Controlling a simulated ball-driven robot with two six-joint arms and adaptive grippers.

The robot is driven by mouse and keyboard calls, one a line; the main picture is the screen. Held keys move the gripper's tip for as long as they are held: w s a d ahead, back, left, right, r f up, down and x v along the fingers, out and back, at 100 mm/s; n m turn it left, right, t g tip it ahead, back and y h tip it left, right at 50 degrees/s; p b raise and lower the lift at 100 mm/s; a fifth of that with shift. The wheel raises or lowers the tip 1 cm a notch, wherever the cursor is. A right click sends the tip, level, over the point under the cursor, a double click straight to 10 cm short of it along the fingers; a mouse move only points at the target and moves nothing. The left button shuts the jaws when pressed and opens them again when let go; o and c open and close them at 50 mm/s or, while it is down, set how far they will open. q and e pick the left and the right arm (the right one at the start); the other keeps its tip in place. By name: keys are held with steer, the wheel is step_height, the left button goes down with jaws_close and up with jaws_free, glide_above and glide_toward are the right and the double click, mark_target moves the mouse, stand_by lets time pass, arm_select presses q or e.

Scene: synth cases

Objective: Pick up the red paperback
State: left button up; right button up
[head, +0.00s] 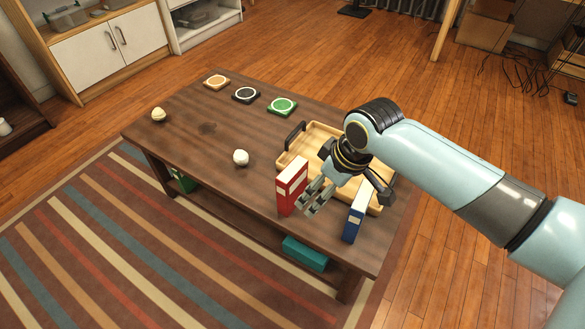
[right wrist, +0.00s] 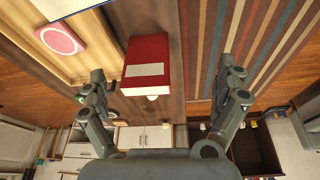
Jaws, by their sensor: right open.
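The red paperback (head: 291,187) stands upright near the front edge of the dark wooden table, with a pale label band on its spine. My right gripper (head: 317,195) is open just to the right of it, partly overlapping its edge in the head view. In the right wrist view the paperback (right wrist: 147,62) shows between the two spread fingers of the gripper (right wrist: 162,75), nearer the left finger. I cannot tell whether a finger touches it. My left gripper is not in view.
A blue book (head: 355,217) stands to the right, by a wooden tray (head: 293,152) with dark handles.

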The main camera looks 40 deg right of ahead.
glide_toward(293, 170)
steer(key=s+f, duration=0.1)
steer(key=shift+n+t+y, duration=0.3)
steer(key=shift+n+y, duration=0.1)
steer(key=x, duration=0.1)
steer(key=b+x, duration=0.1)
steer(key=x, duration=0.1)
steer(key=d+x, duration=0.1)
steer(key=shift+w+a+f+b, duration=0.1)
steer(key=shift+w+f+b, duration=0.25)
steer(key=shift+b, duration=0.05)
steer(key=b+x, duration=0.2)
steer(key=x, duration=0.3)
steer(key=shift+w+a+f+b, duration=0.1)
steer(key=shift+w+f+b, duration=0.2)
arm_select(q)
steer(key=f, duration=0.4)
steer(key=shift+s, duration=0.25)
arm_select(e)
steer(key=shift+r, duration=0.1)
steer(key=c, duration=1.4)
